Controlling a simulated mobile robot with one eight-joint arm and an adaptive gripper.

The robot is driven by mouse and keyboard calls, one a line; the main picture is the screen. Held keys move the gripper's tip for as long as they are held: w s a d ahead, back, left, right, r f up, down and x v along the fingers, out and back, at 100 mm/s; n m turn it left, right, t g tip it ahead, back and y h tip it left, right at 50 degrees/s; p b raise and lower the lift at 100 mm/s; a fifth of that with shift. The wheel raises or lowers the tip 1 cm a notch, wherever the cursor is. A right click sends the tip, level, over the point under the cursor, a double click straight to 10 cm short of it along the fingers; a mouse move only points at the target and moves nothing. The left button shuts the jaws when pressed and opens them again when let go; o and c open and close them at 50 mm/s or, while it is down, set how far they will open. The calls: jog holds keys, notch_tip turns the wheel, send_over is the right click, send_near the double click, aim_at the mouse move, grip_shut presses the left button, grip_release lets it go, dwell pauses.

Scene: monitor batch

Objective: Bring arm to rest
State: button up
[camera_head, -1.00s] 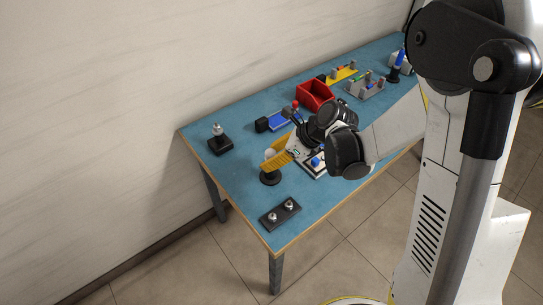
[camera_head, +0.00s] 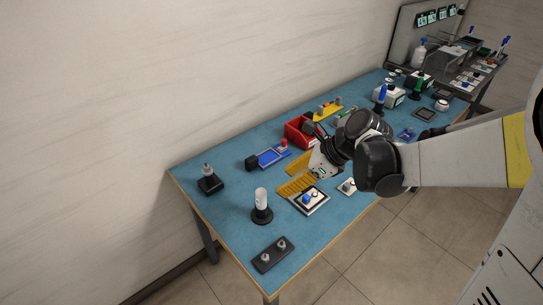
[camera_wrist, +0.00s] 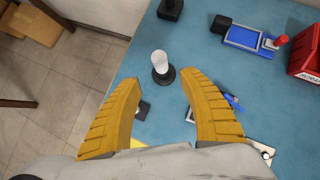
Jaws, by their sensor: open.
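My gripper (camera_head: 283,181) has two ribbed yellow fingers, spread apart above the blue workbench (camera_head: 225,222). In the wrist view the fingers (camera_wrist: 160,79) are apart with nothing held between them. A white cylinder on a round black base (camera_head: 261,203) stands upright on the bench, left of and below the fingers in the head view. In the wrist view this cylinder (camera_wrist: 160,62) appears just beyond the fingertips. My arm reaches in from the right in the head view.
A blue-knobbed plate (camera_head: 310,201) lies near the fingers. A red bin (camera_head: 297,133), a blue tray (camera_head: 271,157), a black block with a knob (camera_head: 209,182) and a dark two-knob plate (camera_head: 272,255) are also on the bench. Bare bench surrounds the cylinder.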

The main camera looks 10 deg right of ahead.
jog(key=s+d+r+n+t+h, duration=0.2)
jog(key=s+n, duration=0.5)
jog(key=n, duration=0.4)
jog(key=s+d+r+n+t+h, duration=0.2)
jog(key=s+d+r+n+h, duration=0.2)
jog(key=n, duration=0.8)
jog(key=shift+s+d+r+h, duration=0.5)
jog(key=shift+s+d, duration=0.75)
jog(key=shift+s, duration=0.5)
